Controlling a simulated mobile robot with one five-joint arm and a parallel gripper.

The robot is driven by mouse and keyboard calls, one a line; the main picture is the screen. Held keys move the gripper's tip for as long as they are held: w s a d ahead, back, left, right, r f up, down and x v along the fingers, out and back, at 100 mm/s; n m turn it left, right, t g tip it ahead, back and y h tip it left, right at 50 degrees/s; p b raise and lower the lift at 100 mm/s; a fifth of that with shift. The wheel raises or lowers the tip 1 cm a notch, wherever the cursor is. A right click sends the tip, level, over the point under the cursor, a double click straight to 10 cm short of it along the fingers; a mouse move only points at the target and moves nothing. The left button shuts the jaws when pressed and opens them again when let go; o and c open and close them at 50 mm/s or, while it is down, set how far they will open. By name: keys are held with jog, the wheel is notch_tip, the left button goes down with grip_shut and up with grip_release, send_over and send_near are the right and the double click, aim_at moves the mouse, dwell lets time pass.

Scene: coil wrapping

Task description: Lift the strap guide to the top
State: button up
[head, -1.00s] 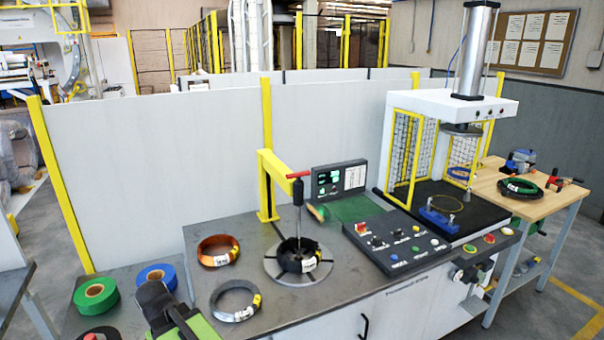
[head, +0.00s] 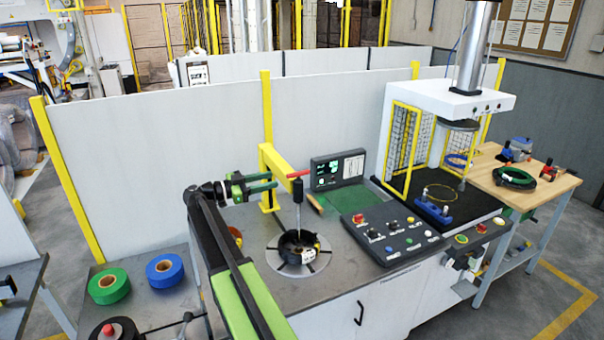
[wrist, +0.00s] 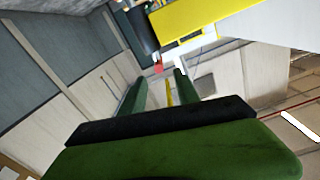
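The strap guide appears to be the upright grey rod (head: 298,210) with a red handle (head: 298,174) at its top, beside the yellow bracket (head: 267,165). Its lower end stands in the dark coil (head: 296,243) on the round plate (head: 285,264). My gripper (head: 274,181) is just left of the red handle, about level with it, its green fingers pointing right. The fingers are open and empty, apart from the handle. In the wrist view, the handle's small red end (wrist: 158,68) shows beyond and between my parted fingers (wrist: 160,88), with the yellow bracket (wrist: 205,20) above.
My arm covers much of the bench's left part and most of the orange coil (head: 235,236). The control panel (head: 393,236) and screen (head: 338,171) stand right of the plate. Green (head: 108,285) and blue (head: 164,269) rolls lie at left. The yellow-framed press (head: 450,104) stands further right.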

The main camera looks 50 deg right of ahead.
aim_at(303, 172)
jog(key=x, duration=1.3)
jog(key=shift+s+d, duration=0.15)
jog(key=shift+d, duration=0.2)
jog(key=shift+r, duration=0.1)
grip_shut()
dwell(0.4)
